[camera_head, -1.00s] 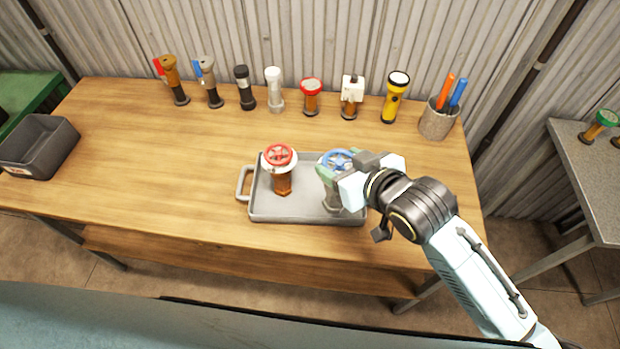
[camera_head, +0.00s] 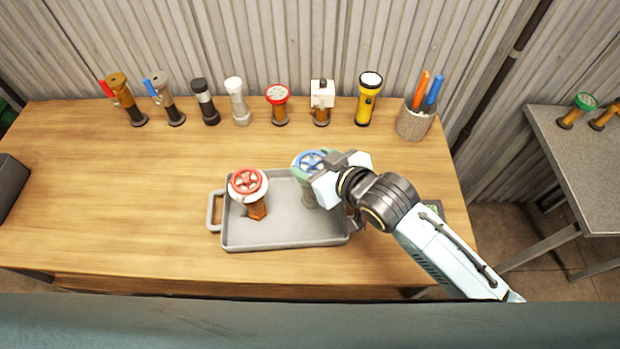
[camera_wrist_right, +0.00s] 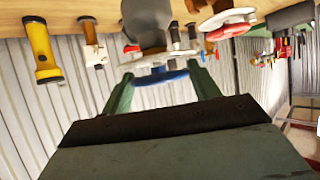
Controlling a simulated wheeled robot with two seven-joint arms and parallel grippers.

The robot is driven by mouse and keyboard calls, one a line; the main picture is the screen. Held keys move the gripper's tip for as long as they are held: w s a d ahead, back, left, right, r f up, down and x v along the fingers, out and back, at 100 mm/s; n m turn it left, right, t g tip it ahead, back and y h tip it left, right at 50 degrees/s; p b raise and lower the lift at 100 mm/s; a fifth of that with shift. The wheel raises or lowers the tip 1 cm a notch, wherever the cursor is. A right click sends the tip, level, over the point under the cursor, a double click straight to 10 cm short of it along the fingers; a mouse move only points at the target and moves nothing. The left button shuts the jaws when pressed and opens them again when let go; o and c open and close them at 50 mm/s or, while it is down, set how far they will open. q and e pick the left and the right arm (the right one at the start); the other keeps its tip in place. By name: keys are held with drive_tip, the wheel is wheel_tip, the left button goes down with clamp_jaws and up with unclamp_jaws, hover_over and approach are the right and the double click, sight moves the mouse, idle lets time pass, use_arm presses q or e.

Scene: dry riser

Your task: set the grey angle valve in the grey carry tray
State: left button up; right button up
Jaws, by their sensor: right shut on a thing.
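The grey angle valve with a blue handwheel (camera_head: 311,162) is in my right gripper (camera_head: 313,174), over the right part of the grey carry tray (camera_head: 232,245). The right gripper's jaws are shut on it near the handwheel. The valve looks roughly upright; whether its foot touches the tray floor I cannot tell. In the right wrist view the blue wheel (camera_wrist_right: 165,77) and grey body (camera_wrist_right: 147,25) show between the green fingers (camera_wrist_right: 163,90). A valve with a red handwheel (camera_head: 247,181) and an orange-brown body stands in the tray's left part. My left gripper is out of view.
Several fittings line the table's back, with a yellow torch (camera_head: 367,100) and a pen pot (camera_head: 413,122) at the right. A dark grey bin (camera_head: 10,185) is at the left edge. The wooden table (camera_head: 120,210) left of the tray is clear.

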drive_tip(key=shift+w+f, duration=0.1)
drive_tip(key=shift+f, duration=2.1)
drive_tip(key=shift+f+b, duration=0.1)
drive_tip(key=shift+b, duration=0.2)
drive_tip(key=o, duration=1.8)
drive_tip(key=shift+f, duration=0.1)
drive_tip(key=shift+r, duration=0.2)
drive_tip(key=p+v, duration=0.1)
drive_tip(key=v, duration=1.1)
drive_tip(key=shift+f, duration=0.1)
